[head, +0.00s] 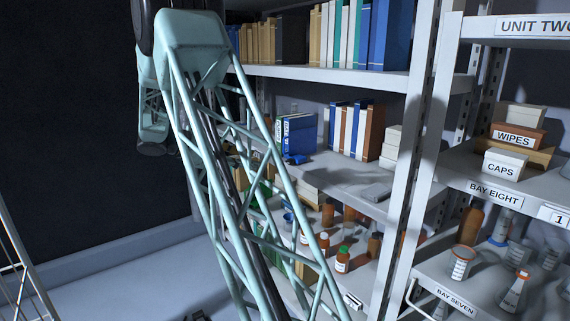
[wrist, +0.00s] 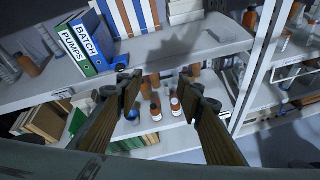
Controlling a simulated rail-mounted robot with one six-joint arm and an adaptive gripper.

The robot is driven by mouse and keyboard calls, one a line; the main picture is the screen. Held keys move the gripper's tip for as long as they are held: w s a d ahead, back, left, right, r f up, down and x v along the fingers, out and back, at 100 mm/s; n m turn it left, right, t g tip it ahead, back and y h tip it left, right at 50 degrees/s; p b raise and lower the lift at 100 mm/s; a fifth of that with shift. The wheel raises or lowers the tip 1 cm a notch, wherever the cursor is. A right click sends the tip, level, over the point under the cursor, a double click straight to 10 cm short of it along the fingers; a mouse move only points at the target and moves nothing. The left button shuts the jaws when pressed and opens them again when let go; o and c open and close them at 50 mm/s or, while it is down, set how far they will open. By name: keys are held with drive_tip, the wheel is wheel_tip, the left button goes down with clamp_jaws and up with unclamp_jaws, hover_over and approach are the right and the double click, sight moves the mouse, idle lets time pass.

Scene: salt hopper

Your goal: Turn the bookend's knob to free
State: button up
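A small blue piece (head: 295,159), which looks like the bookend, sits at the foot of the blue binders on the middle shelf. It also shows in the wrist view (wrist: 121,62), just right of the binders labelled BATCH and PUMPS (wrist: 83,47). Its knob is too small to make out, so its setting cannot be told. My gripper (wrist: 160,85) is open and empty in the wrist view, its two fingers wide apart in front of the shelves. The blue piece appears beyond the left fingertip, apart from it. In the head view my arm covers part of the shelves and the gripper cannot be made out.
A row of books (head: 354,130) stands right of the binders, with bare shelf (head: 335,170) in front. A flat grey object (head: 377,191) lies near the shelf edge. Brown bottles (head: 342,260) stand on the shelf below. A grey upright post (head: 411,150) bounds the bay at right.

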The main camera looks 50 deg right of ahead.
sight(290, 161)
drive_tip(key=w+d+f+n+h, duration=0.2)
drive_tip(key=w+d+f, duration=0.2)
drive_tip(key=d+f, duration=0.2)
drive_tip(key=w+d+f+n+h+p, duration=0.1)
drive_tip(key=w+d+f, duration=0.4)
drive_tip(key=d, duration=0.5)
drive_tip(key=shift+w+d+f+n+h, duration=0.2)
drive_tip(key=shift+d+f+n+h, duration=0.1)
drive_tip(key=shift+f+n+h, duration=0.55)
drive_tip(key=shift+s+d, duration=0.1)
drive_tip(key=shift+d, duration=0.1)
drive_tip(key=b+x, duration=0.1)
drive_tip(key=x, duration=1.2)
drive_tip(key=shift+s+b, duration=0.25)
drive_tip(key=shift+b, duration=0.1)
drive_tip(key=shift+d+r, duration=0.1)
drive_tip(key=shift+d, duration=0.05)
drive_tip(key=c, duration=0.8)
